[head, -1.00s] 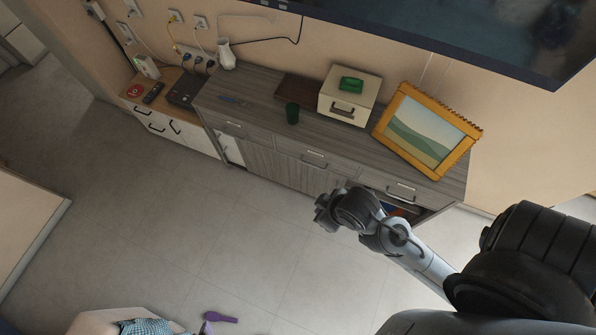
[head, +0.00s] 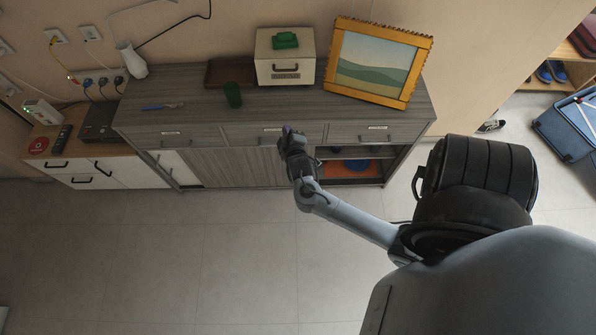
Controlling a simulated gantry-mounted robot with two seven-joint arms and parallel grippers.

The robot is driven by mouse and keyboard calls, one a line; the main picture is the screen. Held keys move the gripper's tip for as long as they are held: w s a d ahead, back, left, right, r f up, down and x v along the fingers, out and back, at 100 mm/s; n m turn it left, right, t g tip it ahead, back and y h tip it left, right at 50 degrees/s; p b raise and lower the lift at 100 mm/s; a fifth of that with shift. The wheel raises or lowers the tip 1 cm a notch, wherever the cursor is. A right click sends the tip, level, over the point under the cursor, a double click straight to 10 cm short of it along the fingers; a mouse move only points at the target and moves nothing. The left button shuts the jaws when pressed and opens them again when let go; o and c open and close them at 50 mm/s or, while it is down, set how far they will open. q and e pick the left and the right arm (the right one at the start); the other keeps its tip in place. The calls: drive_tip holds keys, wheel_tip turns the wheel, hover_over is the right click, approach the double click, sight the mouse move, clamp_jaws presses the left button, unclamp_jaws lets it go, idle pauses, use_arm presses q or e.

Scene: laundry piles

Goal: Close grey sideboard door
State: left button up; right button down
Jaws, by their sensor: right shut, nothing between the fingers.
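The grey sideboard (head: 200,134) stands against the wall, with a row of drawers above its lower fronts. A grey slatted door panel (head: 235,168) covers the lower middle. The lower right compartment (head: 350,181) is open and shows orange and blue things inside. My right gripper (head: 287,131) is shut and empty, in front of the sideboard near the middle drawer and the left side of the open compartment. I cannot tell whether it touches the front. My right forearm and wrist hide part of the lower front there. My left gripper is not in view.
A blue bin (head: 572,128) stands at far right. The floor in front is clear.

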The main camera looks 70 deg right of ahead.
drive_tip(key=s+d+f+m+g+h+b, duration=0.1)
drive_tip(key=d+f+g+h+b, duration=0.1)
drive_tip(key=f+b, duration=0.65)
drive_tip(key=s+d+f+g+h+b, duration=0.1)
drive_tip(key=d+f+g+h+b, duration=0.15)
drive_tip(key=f+b, duration=0.55)
drive_tip(key=s+d+f+m+g+h+b, duration=0.1)
drive_tip(key=s+d+f+g+h+b, duration=0.15)
drive_tip(key=f+b, duration=0.55)
drive_tip(key=w+a+f+g+b, duration=0.2)
drive_tip(key=w+f+b, duration=0.3)
drive_tip(key=f+b, duration=0.7)
drive_tip(key=w+a+f+m+g+b, duration=0.1)
drive_tip(key=w+a+f+b, duration=0.4)
drive_tip(key=f+b, duration=0.7)
drive_tip(key=g+b, duration=0.1)
drive_tip(key=b, duration=0.2)
drive_tip(key=shift+a+y, duration=0.25)
drive_tip(key=shift+y, duration=0.05)
